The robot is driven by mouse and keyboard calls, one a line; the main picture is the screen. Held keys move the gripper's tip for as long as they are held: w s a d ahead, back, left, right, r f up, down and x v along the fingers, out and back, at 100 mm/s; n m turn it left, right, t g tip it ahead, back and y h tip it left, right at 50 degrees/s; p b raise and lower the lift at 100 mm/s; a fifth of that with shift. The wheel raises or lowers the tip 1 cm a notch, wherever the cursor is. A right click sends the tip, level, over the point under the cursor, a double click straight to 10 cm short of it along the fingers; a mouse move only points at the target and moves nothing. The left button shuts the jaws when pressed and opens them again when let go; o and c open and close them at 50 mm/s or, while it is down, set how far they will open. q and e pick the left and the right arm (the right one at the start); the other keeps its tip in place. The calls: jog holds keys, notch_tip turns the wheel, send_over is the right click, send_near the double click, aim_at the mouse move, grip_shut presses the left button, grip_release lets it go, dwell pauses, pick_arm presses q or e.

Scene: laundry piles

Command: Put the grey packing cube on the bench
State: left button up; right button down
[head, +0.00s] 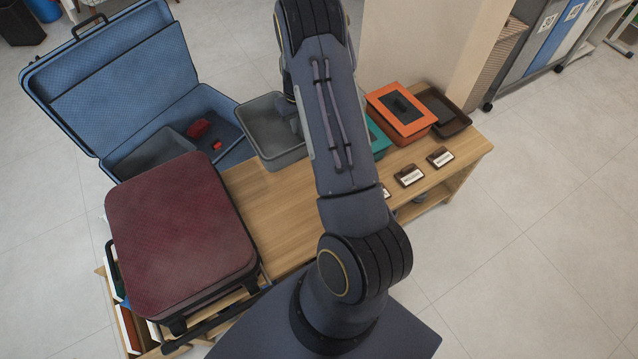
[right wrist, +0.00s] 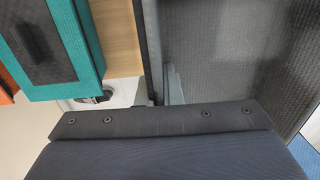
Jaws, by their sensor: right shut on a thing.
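The grey packing cube (head: 268,140) shows in the head view at the back edge of the wooden bench (head: 275,212), beside the open blue suitcase. Its right part is hidden by my right arm. In the right wrist view the cube's grey textured side (right wrist: 225,60) fills the right half. My right gripper (right wrist: 162,88) is shut on the cube's edge. In the head view this gripper is mostly hidden behind my own arm. I cannot tell whether the cube touches the bench or hangs just above it. My left gripper is not in view.
The open blue suitcase (head: 127,80) behind the bench holds a grey compartment and red items. A maroon suitcase (head: 180,225) covers the bench's left end. Teal (head: 378,138), orange (head: 401,112) and dark brown (head: 443,112) cases stand at the right, near small label stands. The bench middle is clear.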

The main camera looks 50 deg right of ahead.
aim_at(304, 158)
jog(key=shift+f, duration=0.55)
jog(key=s+a+f, duration=0.1)
jog(key=s, duration=0.1)
jog(key=s+a+f, duration=0.1)
jog(key=s+a, duration=0.1)
jog(key=s+a+f, duration=0.1)
jog(key=s+a, duration=0.1)
jog(key=s, duration=0.1)
jog(key=shift+s+a+f, duration=0.1)
jog(key=shift+f, duration=0.25)
jog(key=s+f, duration=0.1)
jog(key=s+a+f, duration=0.1)
jog(key=f, duration=0.1)
jog(key=s+a+f+b, duration=0.1)
jog(key=shift+f, duration=0.15)
jog(key=shift+s+a+f, duration=0.3)
jog(key=shift+s+f, duration=0.1)
jog(key=shift+f, duration=0.25)
notch_tip(304, 158, down, 4)
jog(key=shift+s+a+r+b, duration=0.1)
jog(key=shift+s+r+b, duration=0.1)
jog(key=shift+b, duration=0.2)
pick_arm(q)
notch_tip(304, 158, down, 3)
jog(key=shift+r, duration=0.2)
